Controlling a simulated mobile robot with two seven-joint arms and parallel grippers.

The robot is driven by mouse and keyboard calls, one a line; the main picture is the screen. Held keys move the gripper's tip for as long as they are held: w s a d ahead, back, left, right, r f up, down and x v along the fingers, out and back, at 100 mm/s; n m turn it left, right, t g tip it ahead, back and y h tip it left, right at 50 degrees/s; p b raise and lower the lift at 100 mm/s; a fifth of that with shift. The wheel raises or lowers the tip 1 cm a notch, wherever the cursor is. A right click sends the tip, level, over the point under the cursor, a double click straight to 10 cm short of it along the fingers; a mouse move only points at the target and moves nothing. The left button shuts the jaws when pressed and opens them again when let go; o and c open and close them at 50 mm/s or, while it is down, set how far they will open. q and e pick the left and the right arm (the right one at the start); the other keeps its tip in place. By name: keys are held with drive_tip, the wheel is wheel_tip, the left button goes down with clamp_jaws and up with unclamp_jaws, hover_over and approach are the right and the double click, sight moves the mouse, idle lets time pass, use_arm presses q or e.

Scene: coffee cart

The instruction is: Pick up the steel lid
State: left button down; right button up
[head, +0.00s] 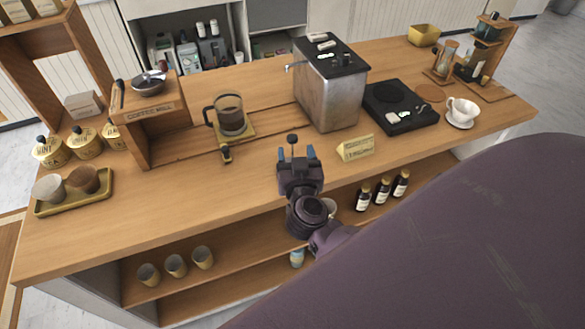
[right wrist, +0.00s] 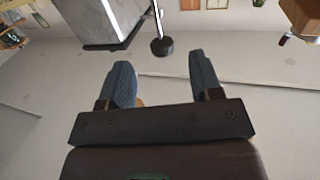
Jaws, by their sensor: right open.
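A shallow round steel piece with a dark knob, which looks like the steel lid (head: 149,81), sits on top of the wooden coffee mill box (head: 152,111) at the left of the counter. My right gripper (head: 295,153) is open over the counter's front edge, well to the right of the mill and apart from the steel piece. The right gripper's two blue fingers also show in the right wrist view (right wrist: 160,66), with nothing between them. A dark knob on a thin rod shows just beyond the fingertips; I cannot tell what it belongs to. My left gripper is not in view.
A glass carafe (head: 231,116) stands between the mill and the steel machine (head: 331,88). A yellow sign (head: 356,148) stands right of my gripper. A tray (head: 74,194) with two cups lies at front left. The counter front between tray and gripper is clear.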

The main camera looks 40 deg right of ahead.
sight(293, 144)
drive_tip(key=shift+b+x, duration=0.35)
drive_tip(key=shift+x, duration=2.5)
drive_tip(key=shift+a+f, duration=0.1)
drive_tip(key=shift+a, duration=0.05)
clamp_jaws()
